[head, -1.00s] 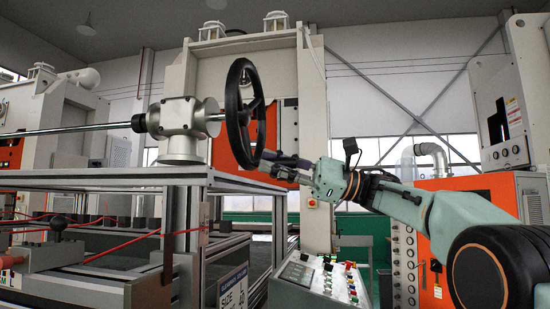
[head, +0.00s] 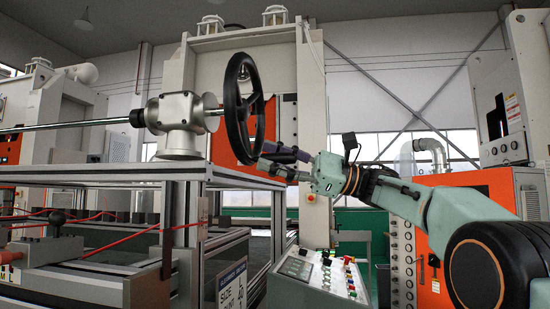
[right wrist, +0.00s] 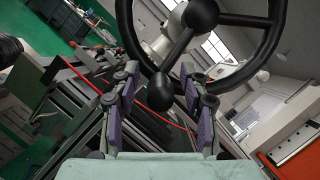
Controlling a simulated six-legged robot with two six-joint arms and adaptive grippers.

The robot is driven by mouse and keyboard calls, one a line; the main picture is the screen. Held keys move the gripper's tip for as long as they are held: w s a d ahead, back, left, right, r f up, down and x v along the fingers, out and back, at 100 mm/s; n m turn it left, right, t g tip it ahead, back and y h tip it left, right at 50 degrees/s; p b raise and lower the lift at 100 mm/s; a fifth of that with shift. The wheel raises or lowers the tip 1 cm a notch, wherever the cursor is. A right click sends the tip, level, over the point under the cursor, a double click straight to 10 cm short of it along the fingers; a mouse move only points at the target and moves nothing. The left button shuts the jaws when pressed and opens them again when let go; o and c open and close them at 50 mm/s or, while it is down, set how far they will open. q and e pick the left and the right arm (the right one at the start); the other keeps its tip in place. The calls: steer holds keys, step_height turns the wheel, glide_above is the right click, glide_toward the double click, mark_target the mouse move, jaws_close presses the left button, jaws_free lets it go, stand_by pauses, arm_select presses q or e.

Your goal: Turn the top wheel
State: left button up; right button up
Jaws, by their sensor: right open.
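The top wheel (head: 232,112) is a black handwheel, standing upright on the end of a steel shaft in the head view. Its lower rim and spokes also show at the top of the right wrist view (right wrist: 262,52). A black ball knob (right wrist: 160,93) by the lower rim appears between the fingers in the right wrist view. My right gripper (head: 274,159) is open at the wheel's lower right edge. Its purple-padded fingers (right wrist: 157,84) stand apart on both sides of the knob, with gaps visible. I cannot tell the exact depth. My left gripper is out of view.
A grey gearbox (head: 175,113) holds the shaft above a metal frame table (head: 110,174). A control panel (head: 318,273) with coloured buttons stands below my right arm. A pale press column (head: 314,130) is behind the wheel. An orange cabinet (head: 470,190) is at right.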

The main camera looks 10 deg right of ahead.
steer(key=shift+d, duration=0.1)
steer(key=v, duration=1.1)
steer(key=shift+d, duration=0.3)
steer(key=shift+f, duration=0.1)
